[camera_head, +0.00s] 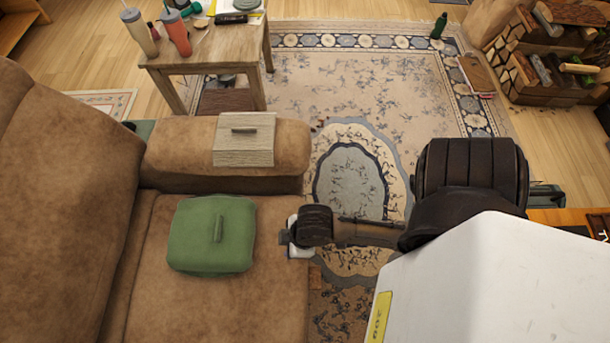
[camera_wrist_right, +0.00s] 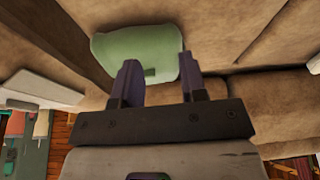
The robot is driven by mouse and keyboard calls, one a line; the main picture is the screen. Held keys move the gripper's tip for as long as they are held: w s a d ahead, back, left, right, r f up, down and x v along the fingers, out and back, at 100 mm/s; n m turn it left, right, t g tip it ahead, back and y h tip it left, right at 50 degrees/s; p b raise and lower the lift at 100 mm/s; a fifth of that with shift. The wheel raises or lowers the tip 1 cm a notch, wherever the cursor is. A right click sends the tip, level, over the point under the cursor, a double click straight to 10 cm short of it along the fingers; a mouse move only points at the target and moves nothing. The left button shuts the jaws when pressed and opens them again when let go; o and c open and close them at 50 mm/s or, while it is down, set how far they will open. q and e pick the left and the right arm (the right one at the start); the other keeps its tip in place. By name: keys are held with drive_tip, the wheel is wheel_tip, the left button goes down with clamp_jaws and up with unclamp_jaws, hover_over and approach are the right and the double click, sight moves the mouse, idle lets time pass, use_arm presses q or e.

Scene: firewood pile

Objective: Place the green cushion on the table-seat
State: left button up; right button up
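The green cushion (camera_head: 190,240) lies flat on the brown sofa seat, with a raised green strip on its top. It also shows in the right wrist view (camera_wrist_right: 130,45), beyond my fingers. My right gripper (camera_head: 288,238) is just right of the cushion, near the seat's front edge, and apart from it in the head view. In the right wrist view its two fingers (camera_wrist_right: 158,68) are spread with nothing held between them. A small wooden table (camera_head: 205,50), which may be the table-seat, stands beyond the sofa arm. My left gripper is not in view.
A beige, box-shaped item (camera_head: 245,153) with a strap rests on the sofa arm (camera_head: 180,150). Two tumblers (camera_head: 178,35) and small items crowd the wooden table. The patterned rug (camera_head: 400,90) is mostly clear. A firewood stack (camera_head: 545,75) is at the far right.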

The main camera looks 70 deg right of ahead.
drive_tip(key=s+d+m, duration=0.1)
drive_tip(key=s+d+r+m+h, duration=0.1)
drive_tip(key=s+d, duration=0.1)
drive_tip(key=shift+r, duration=0.15)
wheel_tip(320, 180, up, 46)
drive_tip(key=p, duration=4.6)
